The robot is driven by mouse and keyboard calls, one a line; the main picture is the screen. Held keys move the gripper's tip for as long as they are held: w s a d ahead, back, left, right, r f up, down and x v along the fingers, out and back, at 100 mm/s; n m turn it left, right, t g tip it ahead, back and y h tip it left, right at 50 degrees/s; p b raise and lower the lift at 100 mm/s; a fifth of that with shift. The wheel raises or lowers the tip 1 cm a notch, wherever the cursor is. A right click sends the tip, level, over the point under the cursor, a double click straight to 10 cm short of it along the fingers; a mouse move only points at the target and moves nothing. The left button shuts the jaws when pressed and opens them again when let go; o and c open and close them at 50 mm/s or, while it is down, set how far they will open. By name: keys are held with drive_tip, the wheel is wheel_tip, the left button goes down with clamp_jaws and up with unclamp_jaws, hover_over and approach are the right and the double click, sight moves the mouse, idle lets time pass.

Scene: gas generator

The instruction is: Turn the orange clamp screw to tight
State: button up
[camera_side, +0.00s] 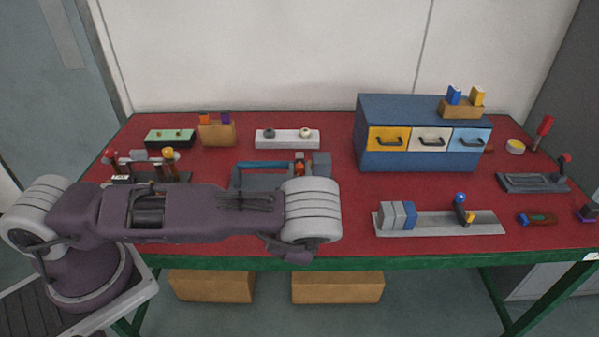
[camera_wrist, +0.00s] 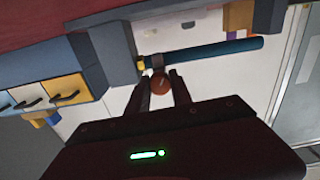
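The orange clamp screw has a round orange-red knob (camera_wrist: 160,83), seen in the wrist view just at the fingertips of my gripper (camera_wrist: 160,78). The two dark fingers are apart, one on each side of the knob; I cannot tell whether they touch it. In the side view a small orange part (camera_side: 299,169) of the screw shows beside the grey clamp block (camera_side: 322,165). A blue tube (camera_wrist: 215,50) lies along the clamp, and it also shows in the side view (camera_side: 262,165). My wrist hides the fingers in the side view.
A blue cabinet (camera_side: 372,140) with three coloured drawers stands to the right. A grey rail (camera_side: 435,228) with blocks lies at the front right. A white block (camera_side: 287,142) with two knobs stands behind the clamp. The red table is clear between the rail and the cabinet.

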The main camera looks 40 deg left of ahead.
clamp_jaws()
